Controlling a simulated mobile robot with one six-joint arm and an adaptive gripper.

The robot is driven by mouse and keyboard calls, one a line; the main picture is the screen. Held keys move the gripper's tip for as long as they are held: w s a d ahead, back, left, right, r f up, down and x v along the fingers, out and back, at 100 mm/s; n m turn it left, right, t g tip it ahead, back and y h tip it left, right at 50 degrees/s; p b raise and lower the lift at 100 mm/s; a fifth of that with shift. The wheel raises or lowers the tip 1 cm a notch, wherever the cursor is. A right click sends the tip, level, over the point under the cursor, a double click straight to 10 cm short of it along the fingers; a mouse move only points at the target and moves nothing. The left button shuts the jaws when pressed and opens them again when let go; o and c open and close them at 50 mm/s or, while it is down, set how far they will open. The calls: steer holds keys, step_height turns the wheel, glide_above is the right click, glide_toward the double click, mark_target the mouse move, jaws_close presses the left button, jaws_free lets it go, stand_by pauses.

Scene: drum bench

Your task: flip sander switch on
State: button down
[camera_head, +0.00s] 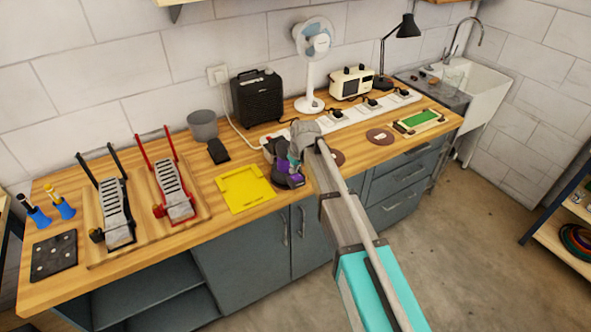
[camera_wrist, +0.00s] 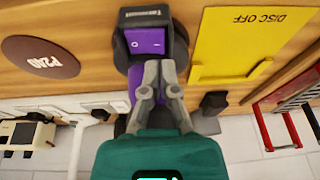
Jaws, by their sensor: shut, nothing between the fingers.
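The sander (camera_head: 289,181), black with purple parts, stands on the wooden bench to the right of a yellow plate. In the wrist view its purple rocker switch (camera_wrist: 145,41) sits in a black housing (camera_wrist: 147,17) and carries small white marks. I cannot tell which side of the switch is pressed. My gripper (camera_wrist: 159,68) is shut and empty, its tips just below the switch in the picture. I cannot tell whether they touch it. In the head view my gripper (camera_head: 296,150) is over the sander and hides part of it.
The yellow plate (camera_head: 244,188), marked DISC OFF in the wrist view, lies beside the sander. A long white power strip (camera_head: 350,117) runs behind. A brown P240 disc (camera_wrist: 41,57) lies on the other side. A black speaker (camera_head: 257,97) and a fan (camera_head: 313,62) stand at the back.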

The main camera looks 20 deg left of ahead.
mark_target(296, 177)
steer(key=shift+s+f+b, duration=0.1)
steer(key=shift+f+b, duration=0.55)
steer(key=shift+f, duration=0.3)
steer(key=shift+f, duration=0.15)
steer(key=shift+s+f+b, duration=0.1)
steer(key=shift+f+b, duration=0.05)
steer(key=shift+b, duration=0.2)
steer(key=shift+d+f, duration=0.1)
steer(key=shift+f, duration=0.1)
steer(key=shift+r, duration=0.15)
steer(key=shift+a, duration=0.2)
steer(key=shift+d+r, duration=0.1)
steer(key=shift+w+d+r+p, duration=0.2)
steer(key=shift+w+d+p, duration=0.15)
steer(key=shift+w, duration=0.2)
